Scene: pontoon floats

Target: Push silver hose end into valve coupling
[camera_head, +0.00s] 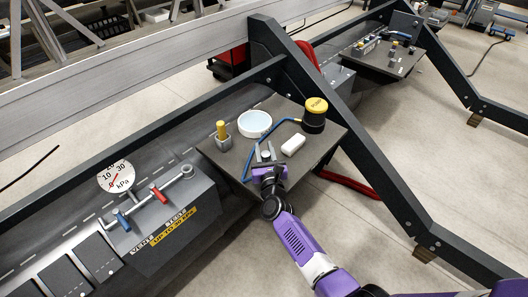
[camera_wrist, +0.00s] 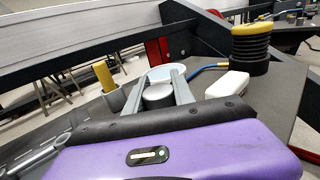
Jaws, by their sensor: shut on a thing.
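My gripper (camera_head: 266,156) is shut on the silver hose end over the dark platform. In the wrist view the silver hose end (camera_wrist: 158,94) is a short round cylinder between my two grey fingers (camera_wrist: 160,78). A blue hose (camera_head: 276,124) loops from the black pump with a yellow top (camera_head: 315,115) towards my gripper. The valve pipe (camera_head: 150,195) lies on the grey box at the left, with a blue handle (camera_head: 122,220) and a red handle (camera_head: 157,193). I cannot tell which pipe end is the coupling. My gripper is apart from it, to its right.
On the platform (camera_head: 225,162) are a white round dish (camera_head: 255,124), a yellow-topped peg in a grey holder (camera_head: 222,135) and a white block (camera_head: 292,144). A pressure gauge (camera_head: 116,177) stands behind the valve pipe. A dark slanted beam (camera_head: 340,120) passes right of the platform.

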